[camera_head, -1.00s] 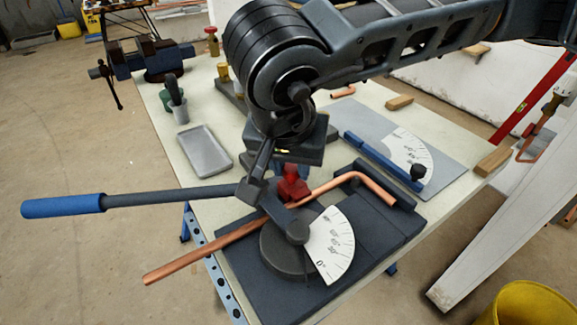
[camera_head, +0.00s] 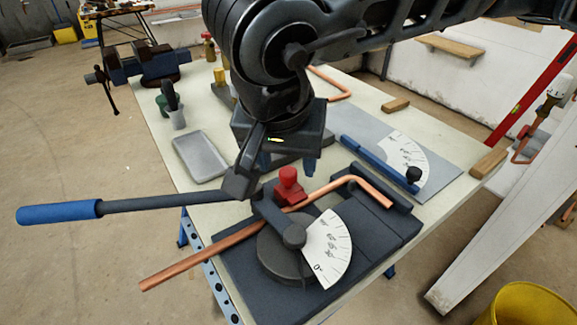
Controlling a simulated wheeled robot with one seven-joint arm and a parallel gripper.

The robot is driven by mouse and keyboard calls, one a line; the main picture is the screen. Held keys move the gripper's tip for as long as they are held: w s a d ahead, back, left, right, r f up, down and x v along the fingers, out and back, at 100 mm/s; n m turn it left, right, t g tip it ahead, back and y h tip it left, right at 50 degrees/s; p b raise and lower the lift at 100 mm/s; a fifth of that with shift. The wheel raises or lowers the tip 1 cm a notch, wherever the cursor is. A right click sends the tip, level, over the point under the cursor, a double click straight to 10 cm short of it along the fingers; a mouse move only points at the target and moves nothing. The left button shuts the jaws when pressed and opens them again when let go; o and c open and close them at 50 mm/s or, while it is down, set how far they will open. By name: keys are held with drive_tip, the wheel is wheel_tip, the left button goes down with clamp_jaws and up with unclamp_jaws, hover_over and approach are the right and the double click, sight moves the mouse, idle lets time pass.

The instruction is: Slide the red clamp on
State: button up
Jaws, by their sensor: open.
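The red clamp (camera_head: 289,184) sits on the pipe bender (camera_head: 286,250), beside the copper pipe (camera_head: 215,245). The pipe runs across the bender and has a bend at its right end. I cannot tell whether the clamp touches the pipe. A white angle scale (camera_head: 329,248) is on the bender.
A grey tray (camera_head: 201,156) lies left of my gripper. A flat plate with a blue-armed protractor (camera_head: 405,158) lies to the right, near wooden blocks (camera_head: 489,162). A vise (camera_head: 140,62) stands at the far left corner. A yellow bucket (camera_head: 525,305) stands at the lower right.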

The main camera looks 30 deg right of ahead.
drive_tip(key=shift+v, duration=2.05)
